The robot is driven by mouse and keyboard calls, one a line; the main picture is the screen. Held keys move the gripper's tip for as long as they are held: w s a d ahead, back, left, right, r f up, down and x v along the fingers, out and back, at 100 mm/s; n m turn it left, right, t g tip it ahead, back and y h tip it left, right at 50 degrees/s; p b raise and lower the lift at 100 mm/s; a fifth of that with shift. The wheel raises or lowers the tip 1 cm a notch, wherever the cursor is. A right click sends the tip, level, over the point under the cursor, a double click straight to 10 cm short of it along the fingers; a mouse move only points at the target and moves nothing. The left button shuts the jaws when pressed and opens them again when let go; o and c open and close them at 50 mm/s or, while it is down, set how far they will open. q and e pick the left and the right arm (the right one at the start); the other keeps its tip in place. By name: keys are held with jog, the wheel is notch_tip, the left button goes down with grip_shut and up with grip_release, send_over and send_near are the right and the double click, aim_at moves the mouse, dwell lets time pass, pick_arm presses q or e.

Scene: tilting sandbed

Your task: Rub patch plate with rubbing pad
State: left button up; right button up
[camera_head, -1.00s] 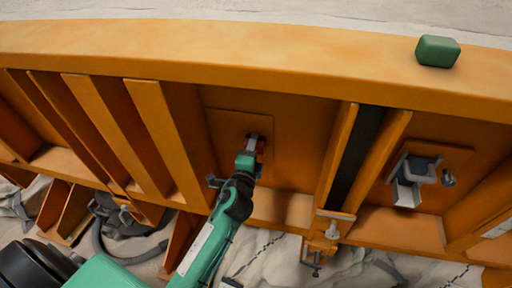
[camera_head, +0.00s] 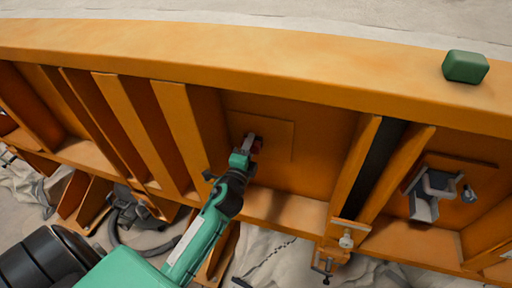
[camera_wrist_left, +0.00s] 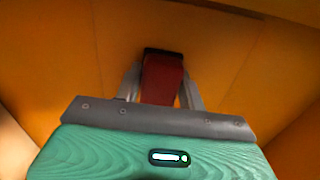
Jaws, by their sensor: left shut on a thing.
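The patch plate (camera_head: 278,142) is a thin orange square on the orange panel between ribs, left of centre in the head view. My left gripper (camera_head: 248,147) is shut on the dark red rubbing pad (camera_head: 257,144), in front of the plate's left half. In the left wrist view the pad (camera_wrist_left: 162,78) sits between the two grey fingers, close to the orange surface. Its far face is hidden, so I cannot tell for certain whether it touches the plate. My right gripper is not in view.
Orange ribs (camera_head: 185,125) stand out left of the plate, and a dark strip (camera_head: 382,165) runs between ribs on its right. A grey bracket (camera_head: 428,192) is on another plate at right. A green block (camera_head: 465,67) sits on the top beam. A clamp (camera_head: 345,240) hangs below.

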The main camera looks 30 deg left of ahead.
pick_arm(q)
jog(key=shift+s+d+f, duration=0.1)
jog(key=shift+s+f, duration=0.1)
jog(key=shift+s, duration=0.35)
jog(key=shift+b+v, duration=0.4)
jog(key=shift+v, duration=2.05)
jog(key=shift+b+v, duration=0.3)
jog(key=shift+v, duration=1.15)
jog(key=shift+d, duration=0.1)
